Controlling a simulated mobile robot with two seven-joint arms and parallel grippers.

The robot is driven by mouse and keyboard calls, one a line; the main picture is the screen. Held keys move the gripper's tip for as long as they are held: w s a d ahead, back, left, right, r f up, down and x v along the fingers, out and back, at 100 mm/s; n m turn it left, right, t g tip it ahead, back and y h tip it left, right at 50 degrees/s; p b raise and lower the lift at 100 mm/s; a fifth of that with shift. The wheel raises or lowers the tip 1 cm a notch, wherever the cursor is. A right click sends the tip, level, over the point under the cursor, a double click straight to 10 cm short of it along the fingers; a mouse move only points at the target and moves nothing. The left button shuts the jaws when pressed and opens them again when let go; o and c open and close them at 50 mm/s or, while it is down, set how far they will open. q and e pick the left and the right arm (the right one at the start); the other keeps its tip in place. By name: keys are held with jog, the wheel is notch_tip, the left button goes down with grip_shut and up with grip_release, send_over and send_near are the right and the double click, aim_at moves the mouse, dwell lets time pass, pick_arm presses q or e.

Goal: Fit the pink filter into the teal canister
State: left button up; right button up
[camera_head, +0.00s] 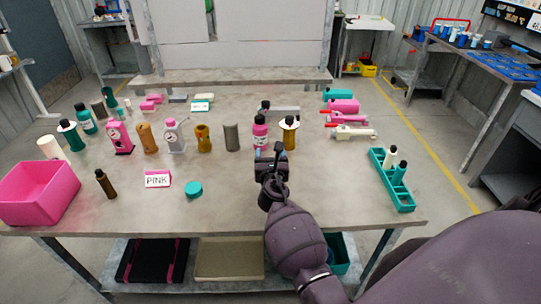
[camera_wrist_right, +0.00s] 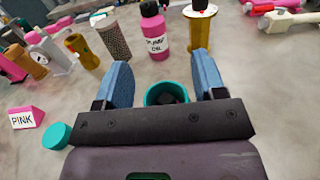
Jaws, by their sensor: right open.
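My right gripper (camera_head: 270,156) is over the middle of the table, its two blue fingers apart in the wrist view (camera_wrist_right: 160,80). An open teal cup that looks like the canister (camera_wrist_right: 167,94) shows between the fingers, just past the palm. Its inside is dark, and I cannot tell whether it holds anything or whether the fingers touch it. In the head view the gripper hides it. A round teal lid (camera_head: 193,190) lies to the left. Of several cylinders, one is grey (camera_head: 231,137), one amber (camera_head: 203,138); I cannot pick out a pink filter. My left gripper is out of view.
A pink "PINK" sign (camera_head: 157,179) stands near the lid. A pink bin (camera_head: 40,193) is at the left edge, a teal tray with bottles (camera_head: 403,207) at the right. A pink bottle (camera_head: 260,132) and other parts stand behind the gripper. The table's front centre-left is mostly clear.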

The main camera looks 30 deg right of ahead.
jog(key=p+v, duration=0.1)
jog(key=v, duration=0.9)
dwell(0.3)
dwell(0.4)
